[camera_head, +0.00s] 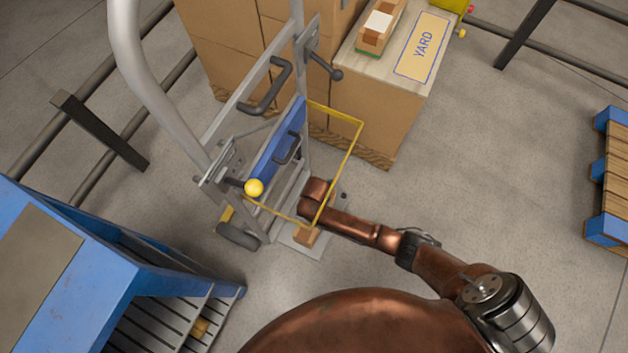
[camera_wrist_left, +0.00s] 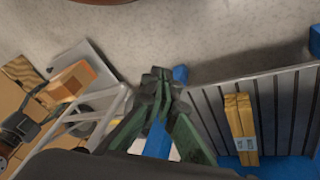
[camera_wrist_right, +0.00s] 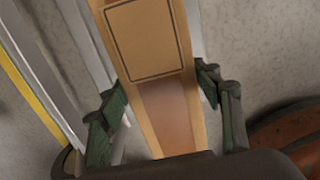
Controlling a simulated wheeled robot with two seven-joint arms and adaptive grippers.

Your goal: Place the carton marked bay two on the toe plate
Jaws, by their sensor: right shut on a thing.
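A small brown carton (camera_head: 306,236) is at the pale toe plate (camera_head: 300,246) of a grey hand truck (camera_head: 240,125). I cannot tell whether it rests on the plate or hangs just above it. My right gripper (camera_wrist_right: 160,90) is shut on the carton, whose face with a dark outlined panel (camera_wrist_right: 145,40) fills the right wrist view; no bay marking is legible. The left wrist view also shows the carton (camera_wrist_left: 72,78) over the toe plate (camera_wrist_left: 100,62). My left gripper (camera_wrist_left: 158,75) is shut and empty; it is outside the head view.
A blue slatted stand (camera_head: 75,260) at left holds a yellow-brown bundle (camera_wrist_left: 240,122). Stacked boxes, one with a YARD sign (camera_head: 423,45), stand behind. A pallet (camera_head: 615,180) is at right; floor between is clear.

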